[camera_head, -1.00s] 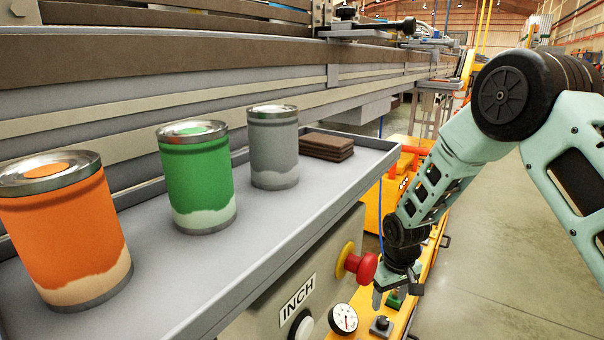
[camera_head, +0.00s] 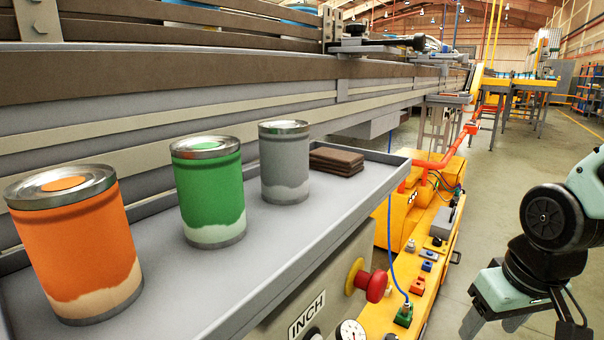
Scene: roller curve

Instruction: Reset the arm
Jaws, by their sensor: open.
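My arm comes in at the right edge of the head view, bent at a dark round joint. My gripper (camera_head: 535,328) is at the lower right, open, pointing down over the floor with its lower part cut off by the frame. Nothing shows between its fingers. It is apart from the grey tray shelf (camera_head: 270,262) and to the right of the yellow machine base.
An orange can (camera_head: 75,245), a green can (camera_head: 208,190) and a grey can (camera_head: 285,163) stand upright on the shelf, with brown plates (camera_head: 336,161) behind. A red knob (camera_head: 375,286) sticks out below. Yellow machinery (camera_head: 405,215) has small buttons. Floor (camera_head: 520,150) at right is clear.

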